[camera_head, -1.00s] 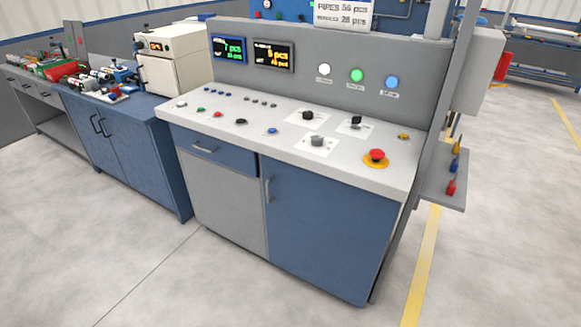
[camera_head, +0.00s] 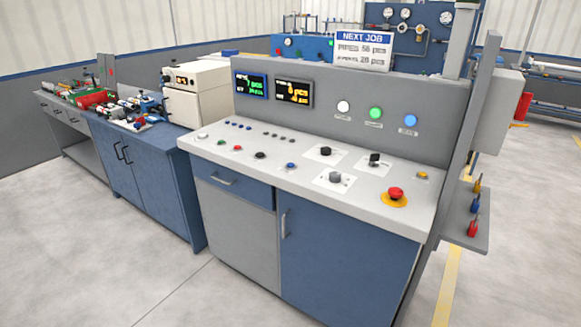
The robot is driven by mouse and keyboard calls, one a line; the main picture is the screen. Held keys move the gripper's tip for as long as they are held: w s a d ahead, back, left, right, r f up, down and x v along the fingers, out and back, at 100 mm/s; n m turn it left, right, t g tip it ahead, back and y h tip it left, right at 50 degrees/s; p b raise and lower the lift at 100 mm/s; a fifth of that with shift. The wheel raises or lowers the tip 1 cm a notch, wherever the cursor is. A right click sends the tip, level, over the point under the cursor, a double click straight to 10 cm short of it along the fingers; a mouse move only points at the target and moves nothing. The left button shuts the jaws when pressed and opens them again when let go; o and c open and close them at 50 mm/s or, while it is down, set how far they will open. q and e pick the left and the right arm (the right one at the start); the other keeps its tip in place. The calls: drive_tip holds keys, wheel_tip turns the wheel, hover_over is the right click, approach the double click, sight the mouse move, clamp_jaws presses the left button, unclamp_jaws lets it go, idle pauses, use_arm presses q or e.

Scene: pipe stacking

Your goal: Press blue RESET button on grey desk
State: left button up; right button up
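The grey desk (camera_head: 230,155) stands in the middle of the head view, with a light top over blue and grey cabinet fronts. A blue button (camera_head: 291,166) sits near the front of its top, between a black button (camera_head: 260,155) and a grey knob (camera_head: 335,177). Any label on it is too small to read. A round blue lamp or button (camera_head: 410,121) is also on the upright panel, right of a green one (camera_head: 376,113) and a white one (camera_head: 343,107). Neither of my grippers is in view.
A red mushroom button (camera_head: 396,193) on a yellow base is at the desk's right. A blue cabinet (camera_head: 150,180) with tools and a cream box (camera_head: 197,93) adjoins on the left. A side shelf (camera_head: 468,235) juts out at right. The floor in front is clear.

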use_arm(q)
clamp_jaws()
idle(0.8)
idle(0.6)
